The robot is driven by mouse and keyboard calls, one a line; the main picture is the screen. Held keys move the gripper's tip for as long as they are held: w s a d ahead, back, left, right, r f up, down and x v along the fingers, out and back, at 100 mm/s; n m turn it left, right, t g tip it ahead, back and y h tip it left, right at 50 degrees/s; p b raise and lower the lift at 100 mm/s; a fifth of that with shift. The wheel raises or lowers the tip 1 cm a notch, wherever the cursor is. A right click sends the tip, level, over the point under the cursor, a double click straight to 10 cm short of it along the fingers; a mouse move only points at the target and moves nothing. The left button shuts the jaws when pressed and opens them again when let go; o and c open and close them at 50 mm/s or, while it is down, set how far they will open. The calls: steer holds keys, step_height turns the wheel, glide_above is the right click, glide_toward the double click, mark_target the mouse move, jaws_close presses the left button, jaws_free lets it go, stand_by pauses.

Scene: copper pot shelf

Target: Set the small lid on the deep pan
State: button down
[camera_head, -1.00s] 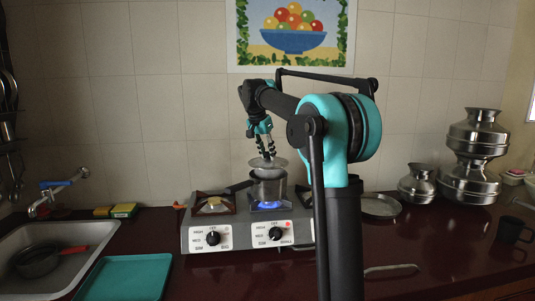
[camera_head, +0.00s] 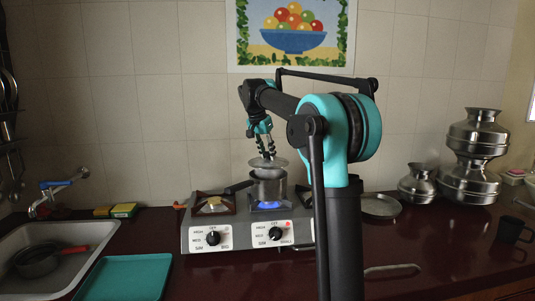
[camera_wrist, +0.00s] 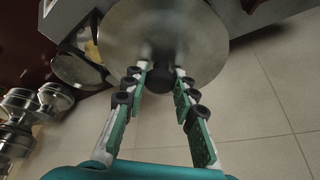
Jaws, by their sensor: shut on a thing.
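The small lid (camera_head: 281,163) is a round grey metal disc with a dark knob. My gripper (camera_head: 268,156) points down and is shut on the knob. In the wrist view the lid (camera_wrist: 165,25) fills the top middle, with its knob between the fingertips of my gripper (camera_wrist: 163,76). The deep pan (camera_head: 268,190) is a metal pot with a dark handle to the left, on the right burner. The lid is over the pan's mouth, roughly level; I cannot tell whether it touches the rim. The wrist view does not show the pan, which the lid may hide.
The two-burner stove (camera_head: 207,240) has a blue flame (camera_head: 268,205) under the pan. A plate (camera_head: 380,206) and metal pots (camera_head: 470,185) stand right. A teal tray (camera_head: 125,278) and a sink with a red-handled pan (camera_head: 38,262) are left. The tiled wall is behind.

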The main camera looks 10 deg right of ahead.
mark_target(267, 160)
steer(key=shift+f, duration=0.65)
steer(key=shift+f, duration=0.35)
steer(key=shift+f, duration=0.4)
stand_by(0.8)
steer(key=shift+f, duration=0.35)
steer(key=shift+f, duration=0.4)
stand_by(0.4)
steer(key=c, duration=1.1)
jaws_free()
steer(key=shift+c, duration=0.2)
steer(key=v, duration=1.2)
